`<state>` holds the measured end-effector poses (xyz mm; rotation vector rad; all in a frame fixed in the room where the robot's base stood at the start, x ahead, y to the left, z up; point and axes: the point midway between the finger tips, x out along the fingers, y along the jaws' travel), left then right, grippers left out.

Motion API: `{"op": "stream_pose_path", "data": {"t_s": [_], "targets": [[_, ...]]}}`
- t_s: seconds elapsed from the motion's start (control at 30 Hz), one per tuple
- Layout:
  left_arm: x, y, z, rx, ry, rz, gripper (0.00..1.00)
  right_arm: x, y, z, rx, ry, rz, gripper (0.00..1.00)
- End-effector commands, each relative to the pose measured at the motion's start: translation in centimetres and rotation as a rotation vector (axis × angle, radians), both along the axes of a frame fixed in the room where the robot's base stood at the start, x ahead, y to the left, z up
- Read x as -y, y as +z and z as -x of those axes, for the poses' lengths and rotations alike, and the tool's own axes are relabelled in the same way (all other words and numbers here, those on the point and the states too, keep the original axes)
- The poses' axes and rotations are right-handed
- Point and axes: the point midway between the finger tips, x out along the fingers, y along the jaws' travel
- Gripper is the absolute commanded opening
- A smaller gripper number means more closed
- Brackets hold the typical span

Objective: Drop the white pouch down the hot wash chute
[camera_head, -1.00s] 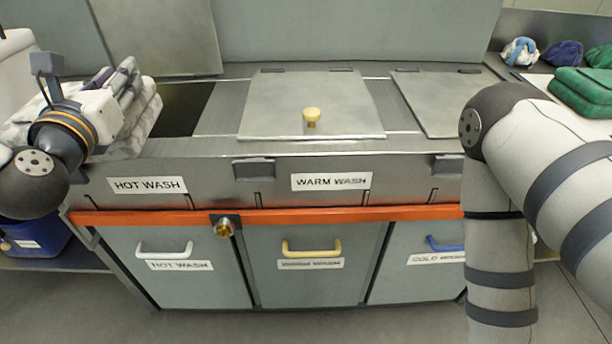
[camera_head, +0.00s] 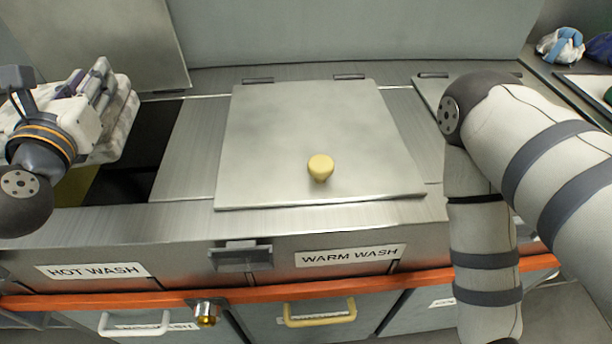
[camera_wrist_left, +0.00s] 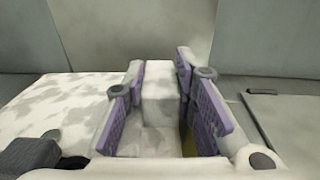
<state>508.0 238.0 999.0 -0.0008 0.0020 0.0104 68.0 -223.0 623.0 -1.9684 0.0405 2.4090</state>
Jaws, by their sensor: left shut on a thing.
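My left gripper (camera_head: 88,88) is at the left of the head view, shut on the white pouch (camera_head: 122,112), which has grey mottling. In the left wrist view the pouch (camera_wrist_left: 158,100) sits between the purple finger pads, and more of its mottled cloth (camera_wrist_left: 60,100) spreads to the left. The hot wash chute (camera_head: 150,145) is an open dark slot above the HOT WASH label (camera_head: 92,271). The pouch overlaps the left part of this slot in the picture; its height above it is hard to tell. My right gripper is out of view.
The hot wash lid (camera_head: 120,45) stands raised at the back. The warm wash lid (camera_head: 280,130) is shut, with a yellow knob (camera_head: 320,167). An orange rail (camera_head: 270,295) runs along the front. Cloth bundles (camera_head: 560,45) lie at the back right.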

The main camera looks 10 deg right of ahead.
Motion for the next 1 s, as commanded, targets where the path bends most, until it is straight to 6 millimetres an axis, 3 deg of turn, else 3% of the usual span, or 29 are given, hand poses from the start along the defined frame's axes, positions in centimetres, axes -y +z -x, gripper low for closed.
{"op": "stream_pose_path", "data": {"t_s": [0.07, 0.37, 0.4, 0.47, 0.77, 0.87, 1.0], "targets": [[0.0, -0.9, -0.1, -0.003, 0.000, -0.001, 0.00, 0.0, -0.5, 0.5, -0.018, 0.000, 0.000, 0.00], [0.0, -0.5, 0.0, 0.008, -0.001, -0.001, 0.00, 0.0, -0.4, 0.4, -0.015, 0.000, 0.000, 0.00], [0.0, -0.5, 0.0, 0.008, -0.001, 0.000, 0.34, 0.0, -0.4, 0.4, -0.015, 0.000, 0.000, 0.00], [0.0, -0.5, 0.0, 0.007, -0.001, 0.000, 0.48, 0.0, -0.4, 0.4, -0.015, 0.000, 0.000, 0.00], [0.0, -0.6, 0.1, 0.003, 0.000, 0.001, 0.49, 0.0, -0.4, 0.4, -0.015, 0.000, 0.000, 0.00], [0.0, 0.7, 0.0, 0.009, 0.001, 0.004, 0.49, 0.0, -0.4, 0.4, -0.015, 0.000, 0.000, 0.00], [0.0, 4.3, 0.0, 0.013, 0.001, 0.005, 0.49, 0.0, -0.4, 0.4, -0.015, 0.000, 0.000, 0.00]]}}
